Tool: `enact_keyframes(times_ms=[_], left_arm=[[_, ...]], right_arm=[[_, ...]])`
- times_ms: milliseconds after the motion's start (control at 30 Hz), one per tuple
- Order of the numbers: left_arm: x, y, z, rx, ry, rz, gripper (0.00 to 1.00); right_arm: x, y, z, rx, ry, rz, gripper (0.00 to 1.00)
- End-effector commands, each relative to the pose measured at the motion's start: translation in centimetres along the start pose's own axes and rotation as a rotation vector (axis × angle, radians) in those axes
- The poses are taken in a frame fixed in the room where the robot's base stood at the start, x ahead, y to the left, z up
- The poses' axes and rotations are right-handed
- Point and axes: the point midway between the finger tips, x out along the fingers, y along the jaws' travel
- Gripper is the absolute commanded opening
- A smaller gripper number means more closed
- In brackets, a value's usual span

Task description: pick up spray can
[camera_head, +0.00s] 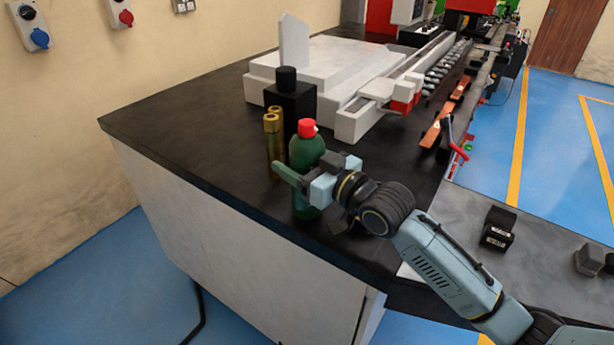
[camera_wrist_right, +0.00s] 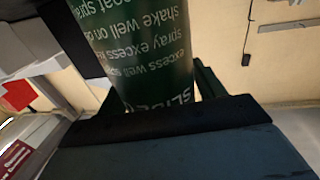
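The spray can (camera_head: 308,150), green with a red cap, stands upright on the black tabletop near its front edge. My right gripper (camera_head: 300,172) is at the can's middle height, with its body partly covering the can from the front. In the right wrist view the can (camera_wrist_right: 135,45), with white lettering, fills the space between the fingers (camera_wrist_right: 160,95), one close on each side. I cannot tell whether they press on it. My left gripper is not in view.
Brass-coloured cylinders (camera_head: 272,140) and a black bottle-like block (camera_head: 290,100) stand just behind and left of the can. A white machine (camera_head: 330,65) lies farther back. The left part of the black tabletop (camera_head: 185,125) is clear.

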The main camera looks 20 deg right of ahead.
Motion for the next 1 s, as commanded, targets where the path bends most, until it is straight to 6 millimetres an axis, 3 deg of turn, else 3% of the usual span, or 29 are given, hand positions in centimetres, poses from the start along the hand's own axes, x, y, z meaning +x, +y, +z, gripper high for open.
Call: enact_keyframes(times_ms=[67, 300, 633, 1000], left_arm=[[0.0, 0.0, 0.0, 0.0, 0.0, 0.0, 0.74], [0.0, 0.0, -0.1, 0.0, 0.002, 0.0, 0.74], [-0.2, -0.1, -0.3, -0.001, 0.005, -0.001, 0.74], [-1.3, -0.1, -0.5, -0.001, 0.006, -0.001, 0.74]], right_arm=[[0.0, 0.0, 0.0, 0.0, 0.0, 0.0, 0.58], [0.0, 0.0, 0.0, 0.0, 0.0, 0.0, 0.26], [0.0, 0.0, -1.1, -0.002, 0.006, 0.0, 0.25], [0.0, 0.0, -8.2, -0.003, 0.008, 0.0, 0.25]])
